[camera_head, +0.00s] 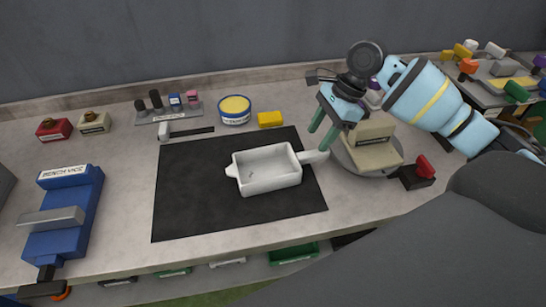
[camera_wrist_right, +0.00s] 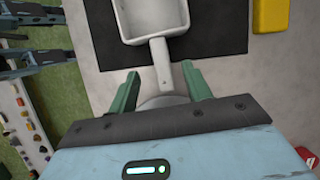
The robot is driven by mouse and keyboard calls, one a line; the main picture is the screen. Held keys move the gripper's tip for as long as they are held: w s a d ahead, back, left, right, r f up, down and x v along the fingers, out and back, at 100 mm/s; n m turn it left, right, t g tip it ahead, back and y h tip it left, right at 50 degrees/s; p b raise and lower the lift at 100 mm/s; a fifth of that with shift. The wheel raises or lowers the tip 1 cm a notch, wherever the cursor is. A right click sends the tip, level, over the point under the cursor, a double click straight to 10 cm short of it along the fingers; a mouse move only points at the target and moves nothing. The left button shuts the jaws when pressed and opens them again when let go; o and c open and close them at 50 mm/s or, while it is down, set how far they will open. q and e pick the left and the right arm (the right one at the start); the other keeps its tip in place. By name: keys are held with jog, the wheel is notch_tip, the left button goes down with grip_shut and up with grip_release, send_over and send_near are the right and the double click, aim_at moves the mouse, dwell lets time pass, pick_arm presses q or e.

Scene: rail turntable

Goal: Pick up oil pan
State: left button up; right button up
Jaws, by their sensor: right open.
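The oil pan (camera_head: 267,170) is a white, rectangular, open pan with a spout on its left and a straight handle on its right. It lies on the black mat (camera_head: 190,205), with its handle reaching past the mat's right edge. My right gripper (camera_head: 322,134) is open and empty above the handle end. In the right wrist view the pan (camera_wrist_right: 150,22) is at the top. Its handle (camera_wrist_right: 160,58) points down toward the gap between my open green fingers (camera_wrist_right: 160,78), apart from both. My left gripper is not in view.
A round turntable (camera_head: 372,170) carrying a beige block (camera_head: 372,145) stands right of the handle, close to my right gripper. A yellow block (camera_head: 270,119) and a yellow-topped tub (camera_head: 235,110) stand behind the mat. A blue bench vice (camera_head: 65,210) is at left. The mat's left part is clear.

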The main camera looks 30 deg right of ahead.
aim_at(307, 154)
jog(key=shift+s+a+f, duration=0.1)
jog(key=shift+s+f, duration=0.1)
jog(key=shift+f, duration=0.15)
jog(key=shift+a+f, duration=0.2)
jog(key=shift+f, duration=0.25)
jog(key=shift+w+a+f, duration=0.2)
jog(key=shift+f, duration=0.25)
jog(key=b+x, duration=0.1)
jog(key=x, duration=0.4)
jog(key=shift+w, duration=0.15)
grip_shut()
